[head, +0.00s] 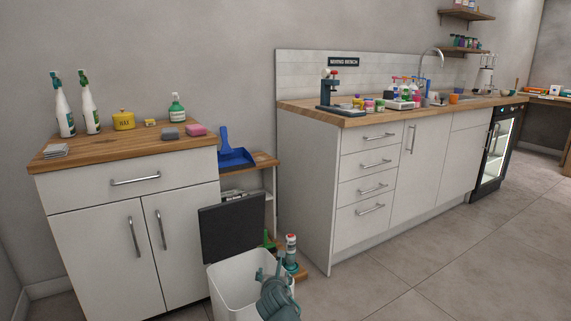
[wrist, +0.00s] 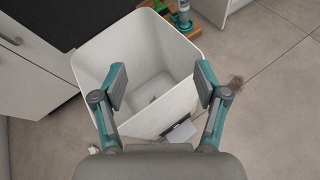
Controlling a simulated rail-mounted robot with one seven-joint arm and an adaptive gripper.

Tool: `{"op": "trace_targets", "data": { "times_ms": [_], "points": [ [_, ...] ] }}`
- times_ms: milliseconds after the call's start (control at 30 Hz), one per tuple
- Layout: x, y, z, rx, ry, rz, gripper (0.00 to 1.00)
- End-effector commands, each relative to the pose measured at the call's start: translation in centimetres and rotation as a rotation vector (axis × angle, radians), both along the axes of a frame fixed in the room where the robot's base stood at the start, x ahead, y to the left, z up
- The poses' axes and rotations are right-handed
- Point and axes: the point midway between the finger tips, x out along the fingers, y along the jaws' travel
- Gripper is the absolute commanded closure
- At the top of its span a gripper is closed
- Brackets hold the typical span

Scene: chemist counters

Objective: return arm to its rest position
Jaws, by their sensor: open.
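My gripper (wrist: 160,88) is open and empty in the wrist view, its two fingers spread apart over a white open bin (wrist: 98,60). In the head view, my gripper (head: 270,274) shows low in the middle, in front of the bin (head: 222,289). The bin's dark lid (head: 232,226) stands raised behind it. A small dark mark shows inside the bin; I cannot tell what it is.
A white cabinet (head: 110,215) with bottles and sponges on top stands left of the bin. A low shelf (head: 262,162) with a blue dustpan (head: 234,152) is behind. The mixing bench (head: 330,185) stands to the right. Open floor (head: 450,270) lies at the front right.

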Motion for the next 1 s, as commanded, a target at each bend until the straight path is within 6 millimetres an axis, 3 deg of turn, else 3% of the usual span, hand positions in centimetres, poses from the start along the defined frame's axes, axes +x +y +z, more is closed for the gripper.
{"op": "trace_targets", "data": {
  "times_ms": [367, 567, 767, 867, 1000],
  "points": [
    [-2.2, -1.9, -3.6, 0.422, 0.191, -0.333, 0.27],
    [-6.4, -4.2, -9.9, 0.764, 0.382, -0.753, 0.27],
    [-12.8, -7.6, -17.4, 1.019, 0.517, -1.317, 0.27],
    [-17.1, -9.4, -21.0, 1.089, 0.540, -1.644, 0.27],
    [-24.2, -11.8, -25.4, 1.099, 0.499, -2.147, 0.27]
  ]
}}
